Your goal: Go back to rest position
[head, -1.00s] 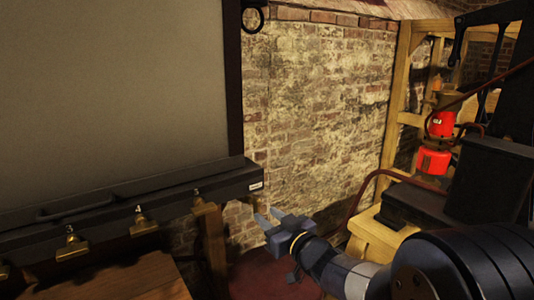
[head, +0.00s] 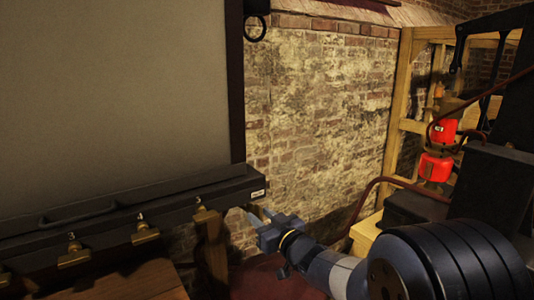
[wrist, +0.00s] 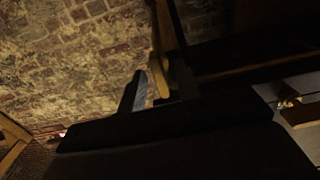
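My gripper (head: 258,215) is at the lower middle of the head view, at the end of my arm. Its two fingers look apart with nothing between them, and point up and left toward the right end of the black rail (head: 130,208). The fingertips are close to the rail's end; whether they touch it I cannot tell. In the wrist view the fingers (wrist: 136,92) show dark and partly hidden behind a dark body in the foreground. No battery jar is clearly seen.
Several brass fittings (head: 146,232) hang along the rail's front below a large grey panel (head: 110,90). A wooden surface (head: 150,282) lies below. A brick wall (head: 320,120) is behind. Red objects (head: 436,166) stand by a wooden frame (head: 400,110) at right.

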